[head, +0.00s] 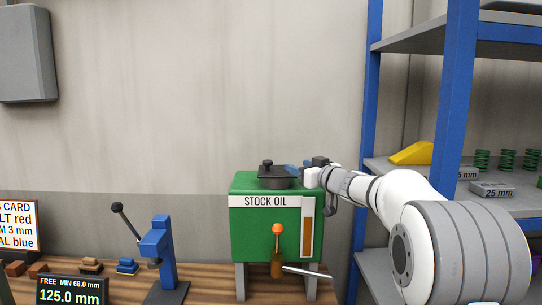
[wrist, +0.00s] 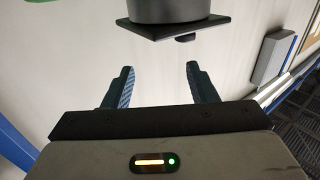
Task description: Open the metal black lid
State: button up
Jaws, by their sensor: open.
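The black metal lid (head: 280,171) with a small knob sits on top of the green STOCK OIL tank (head: 250,235) in the head view. It looks closed. My gripper (head: 297,168) is at the lid's right side, level with it. In the wrist view the lid (wrist: 150,28) shows as a dark plate and round body beyond my fingertips. My gripper (wrist: 158,75) is open there, with two blue fingers apart and nothing between them. Whether a finger touches the lid cannot be told from the head view.
A blue shelf post (head: 366,120) and the shelf (head: 400,165) stand right of the tank, close to my arm. A blue lever press (head: 157,245) and small parts stand on the wooden bench to the left. An orange-topped tap (head: 277,240) sticks out in front. The space above the lid is clear.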

aim_at(271, 162)
jog(key=w+a+y+p, duration=0.1)
jog(key=w+a, duration=0.1)
jog(key=w+a+n+g+y+p, duration=0.1)
jog(key=w+a, duration=0.1)
jog(key=a, duration=0.1)
jog(key=w+a+n+g+y+p, duration=0.1)
jog(key=w+a, duration=0.1)
jog(key=a, duration=0.1)
jog(key=shift+w+a+f, duration=0.1)
jog(key=shift+f, duration=0.05)
jog(key=shift+c, duration=0.3)
